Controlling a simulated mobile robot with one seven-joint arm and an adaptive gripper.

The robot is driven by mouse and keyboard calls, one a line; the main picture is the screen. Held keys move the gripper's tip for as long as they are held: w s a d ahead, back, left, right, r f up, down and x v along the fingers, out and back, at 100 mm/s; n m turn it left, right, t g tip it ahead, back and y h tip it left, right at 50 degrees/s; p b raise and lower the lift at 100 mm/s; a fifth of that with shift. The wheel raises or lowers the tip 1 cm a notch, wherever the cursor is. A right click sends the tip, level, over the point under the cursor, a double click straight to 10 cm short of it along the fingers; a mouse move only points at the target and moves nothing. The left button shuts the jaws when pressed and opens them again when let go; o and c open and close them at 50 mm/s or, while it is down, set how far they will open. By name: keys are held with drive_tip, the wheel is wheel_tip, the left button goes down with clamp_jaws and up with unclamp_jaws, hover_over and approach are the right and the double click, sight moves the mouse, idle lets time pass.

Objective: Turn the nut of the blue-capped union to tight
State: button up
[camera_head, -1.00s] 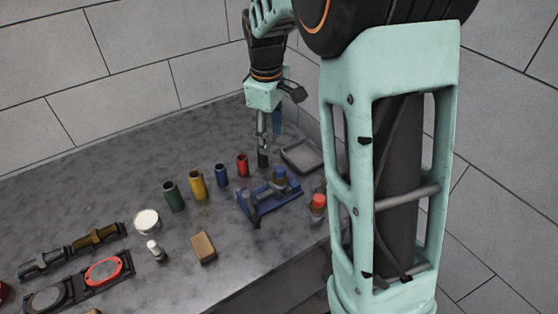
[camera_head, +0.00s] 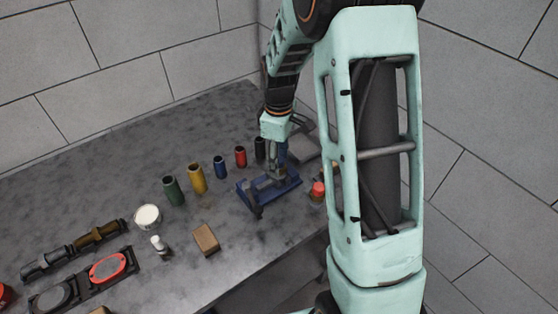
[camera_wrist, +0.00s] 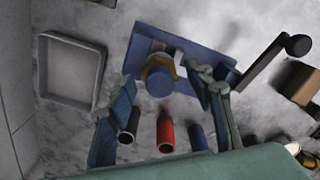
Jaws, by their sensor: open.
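The blue-capped union shows in the wrist view, with its round blue cap (camera_wrist: 160,82) and a brass-coloured nut (camera_wrist: 158,64) partly hidden around it. It stands at a blue fixture (camera_wrist: 143,44), which also shows in the head view (camera_head: 254,199). My gripper (camera_wrist: 160,74) is open, with one finger on each side of the cap in the picture. I cannot tell whether either finger touches the union. In the head view my gripper (camera_head: 277,167) is over the fixture and hides most of the union.
Beside the fixture stand red (camera_head: 240,157), blue (camera_head: 220,167), yellow (camera_head: 196,179) and green (camera_head: 173,191) cylinders. A grey tray (camera_wrist: 72,70) lies close by. A dark lever (camera_wrist: 268,62) sticks out from the fixture. A red-capped piece (camera_head: 318,190) stands near the bench edge.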

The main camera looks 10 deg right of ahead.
drive_tip(key=shift+f, duration=0.6)
drive_tip(key=c, duration=1.2)
drive_tip(key=shift+o, duration=0.2)
